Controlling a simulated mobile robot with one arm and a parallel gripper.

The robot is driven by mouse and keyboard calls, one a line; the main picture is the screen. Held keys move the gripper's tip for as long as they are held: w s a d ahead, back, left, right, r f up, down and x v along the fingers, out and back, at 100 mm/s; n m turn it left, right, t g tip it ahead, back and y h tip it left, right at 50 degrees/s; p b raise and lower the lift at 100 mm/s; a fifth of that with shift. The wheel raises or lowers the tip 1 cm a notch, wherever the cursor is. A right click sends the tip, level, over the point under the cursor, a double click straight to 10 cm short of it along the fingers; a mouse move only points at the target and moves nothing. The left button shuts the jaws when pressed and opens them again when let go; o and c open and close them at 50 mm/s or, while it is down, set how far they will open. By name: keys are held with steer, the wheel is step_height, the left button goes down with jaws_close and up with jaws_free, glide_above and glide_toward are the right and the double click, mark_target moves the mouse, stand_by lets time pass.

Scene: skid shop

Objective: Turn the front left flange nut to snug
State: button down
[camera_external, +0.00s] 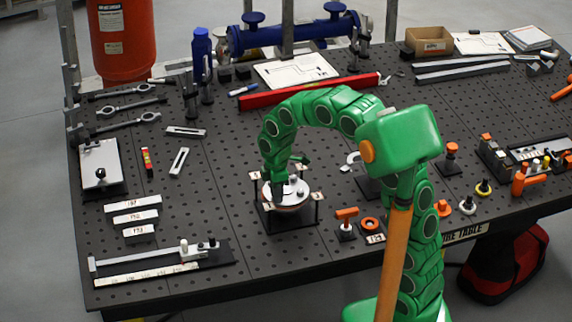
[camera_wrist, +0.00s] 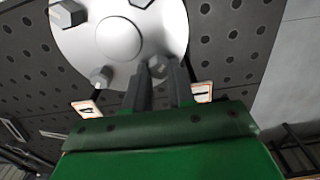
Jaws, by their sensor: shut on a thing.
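The round pale flange (camera_external: 296,196) sits on a black stand (camera_external: 291,221) near the front middle of the table. My gripper (camera_external: 279,189) reaches down onto the flange's left side from above. In the wrist view the flange (camera_wrist: 90,40) fills the upper left, with a domed centre and hex nuts around it. My gripper's two fingers (camera_wrist: 157,68) are shut on a flange nut (camera_wrist: 157,64) at its rim. The fingers hide most of that nut. Another nut (camera_wrist: 101,76) stands clear to the left. I cannot tell how tight the held nut is.
Small number cards stand around the flange, one left (camera_wrist: 87,109) and one right (camera_wrist: 202,92) of my fingers. A red bar (camera_external: 305,91) lies behind. The table left of the stand has free room.

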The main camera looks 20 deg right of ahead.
steer(key=m, duration=0.5)
steer(key=shift+w+m, duration=0.1)
steer(key=shift+m, duration=0.2)
steer(key=m, duration=0.5)
steer(key=shift+w+d+r+m, duration=0.1)
steer(key=shift+w+m, duration=0.05)
steer(key=shift+m, duration=0.15)
stand_by(0.4)
steer(key=c, duration=1)
jaws_free()
steer(key=shift+o, duration=0.2)
